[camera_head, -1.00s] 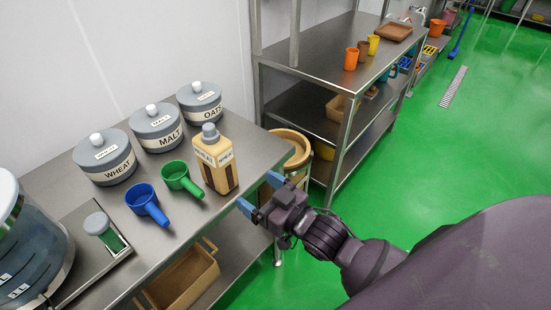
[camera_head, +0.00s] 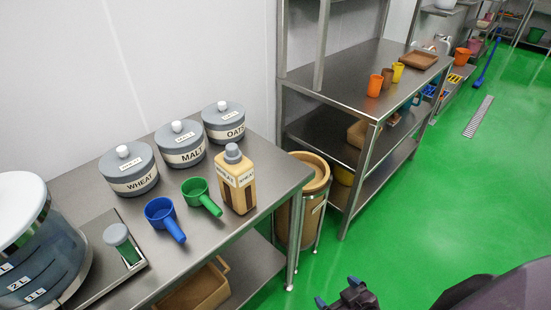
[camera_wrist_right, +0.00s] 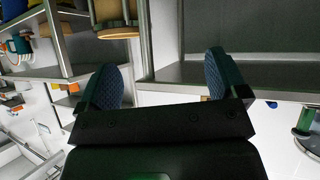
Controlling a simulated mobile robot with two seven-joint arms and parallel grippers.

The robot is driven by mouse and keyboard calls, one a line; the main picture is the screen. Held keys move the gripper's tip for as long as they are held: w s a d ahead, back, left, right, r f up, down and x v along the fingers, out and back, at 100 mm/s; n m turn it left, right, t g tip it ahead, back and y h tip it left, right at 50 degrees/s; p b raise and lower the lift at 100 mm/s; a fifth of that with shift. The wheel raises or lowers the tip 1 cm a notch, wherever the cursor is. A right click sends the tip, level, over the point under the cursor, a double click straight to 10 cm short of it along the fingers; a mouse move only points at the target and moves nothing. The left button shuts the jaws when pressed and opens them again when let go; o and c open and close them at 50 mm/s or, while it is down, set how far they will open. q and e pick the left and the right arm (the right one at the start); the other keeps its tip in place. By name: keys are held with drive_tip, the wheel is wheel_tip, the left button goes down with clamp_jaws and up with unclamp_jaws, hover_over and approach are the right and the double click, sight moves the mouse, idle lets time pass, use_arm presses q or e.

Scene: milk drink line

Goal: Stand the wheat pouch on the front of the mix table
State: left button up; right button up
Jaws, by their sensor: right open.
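The wheat pouch (camera_head: 237,183) stands upright near the front right corner of the steel mix table (camera_head: 222,231). It is tan and brown with a grey cap and white labels. It stands just right of the green scoop (camera_head: 197,190), and no gripper touches it. My right gripper (camera_head: 337,292) is low at the bottom edge of the head view, off the table's right side. In the right wrist view its two blue-padded fingers (camera_wrist_right: 162,80) are apart with nothing between them. My left gripper is not in view.
Wheat, malt and oat canisters (camera_head: 182,146) line the table's back. A blue scoop (camera_head: 163,215) and a steel tray (camera_head: 134,258) lie left of the pouch. A brown bin (camera_head: 313,178) stands beside the table's right end, near a steel shelf (camera_head: 345,85).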

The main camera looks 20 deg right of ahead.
drive_tip(key=w+a+r+t, duration=0.2)
drive_tip(key=w+r, duration=0.2)
drive_tip(key=w, duration=0.3)
drive_tip(key=n+t+y, duration=0.3)
drive_tip(key=t+y, duration=0.1)
drive_tip(key=y, duration=0.2)
approach(247, 189)
drive_tip(key=x, duration=0.8)
drive_tip(key=shift+w, duration=0.1)
drive_tip(key=shift+x, duration=2.65)
drive_tip(key=shift+f, duration=0.1)
